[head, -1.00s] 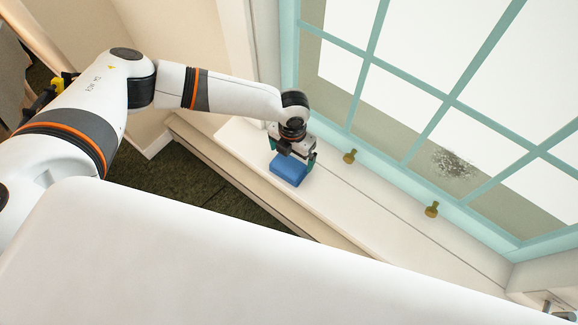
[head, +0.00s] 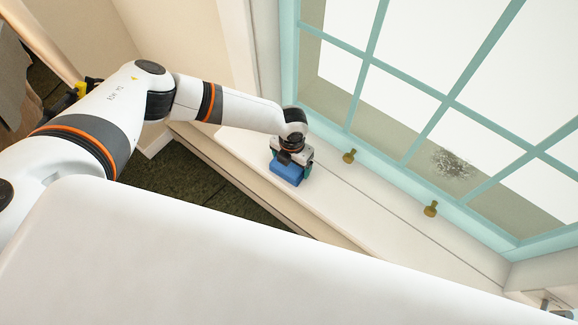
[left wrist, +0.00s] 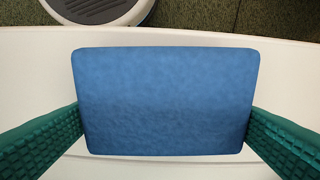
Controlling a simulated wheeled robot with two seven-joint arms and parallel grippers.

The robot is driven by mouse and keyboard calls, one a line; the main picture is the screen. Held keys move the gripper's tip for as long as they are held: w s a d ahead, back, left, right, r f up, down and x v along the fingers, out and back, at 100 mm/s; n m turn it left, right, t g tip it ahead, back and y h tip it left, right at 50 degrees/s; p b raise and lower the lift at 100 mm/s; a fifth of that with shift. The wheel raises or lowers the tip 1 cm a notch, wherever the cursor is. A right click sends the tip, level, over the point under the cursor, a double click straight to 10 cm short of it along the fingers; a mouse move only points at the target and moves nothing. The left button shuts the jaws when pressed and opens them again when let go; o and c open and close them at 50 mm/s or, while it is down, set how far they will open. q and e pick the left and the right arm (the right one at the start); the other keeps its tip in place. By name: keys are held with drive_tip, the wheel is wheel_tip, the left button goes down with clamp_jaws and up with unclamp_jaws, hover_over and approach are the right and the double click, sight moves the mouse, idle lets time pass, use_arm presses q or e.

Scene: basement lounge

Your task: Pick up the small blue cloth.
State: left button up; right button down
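The small blue cloth (head: 286,174) is a thick, block-shaped blue piece on the white window sill. It fills the middle of the left wrist view (left wrist: 165,100). My left gripper (head: 291,166) is down over it, with one green finger at each side. In the left wrist view the ribbed green fingers meet the cloth's left and right edges with no clear gap. The cloth is at the sill, and I see no clear lift. My right gripper is not in view.
The sill (head: 345,205) is bare to the right of the cloth. Two brass window knobs (head: 349,156) (head: 431,208) stand along the teal window frame (head: 395,165). Dark green carpet (head: 195,185) lies below the sill. A round grey-and-white object (left wrist: 100,8) shows at the wrist view's top.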

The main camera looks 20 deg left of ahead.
use_arm(q)
drive_tip(key=shift+r, duration=5.05)
